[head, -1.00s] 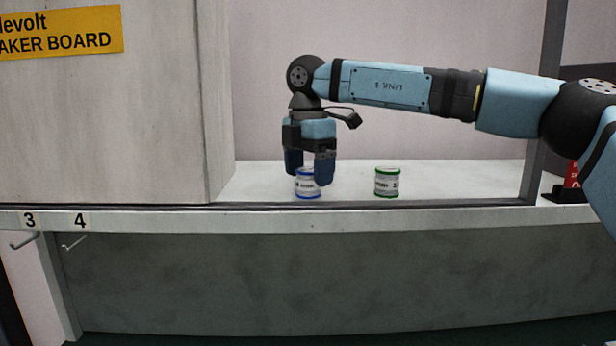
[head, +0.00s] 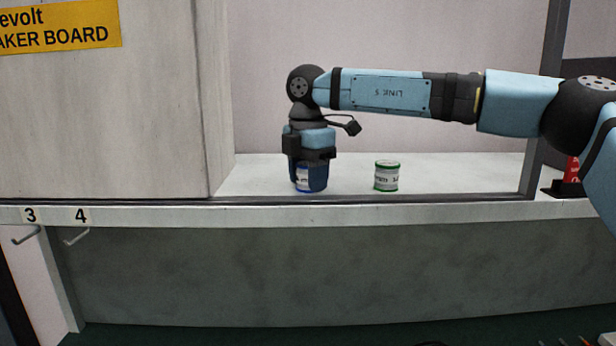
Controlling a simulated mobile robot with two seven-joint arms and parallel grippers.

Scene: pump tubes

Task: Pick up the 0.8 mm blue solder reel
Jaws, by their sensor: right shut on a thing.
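The blue solder reel (head: 303,180) stands upright on the white shelf behind the front ledge, with a white label and blue rims. Its size marking is not readable, and the fingers cover much of it. My right gripper (head: 311,176) points straight down over the reel and is shut on it, one finger on each side. I cannot tell whether the reel touches the shelf. My left gripper is not in view.
A green-rimmed reel (head: 387,176) stands on the shelf to the right of my gripper. A grey panel (head: 110,110) closes the left side, and a dark post (head: 545,90) stands at right. A red object (head: 572,170) is beyond the post. Hooks hang under labels 3 and 4.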

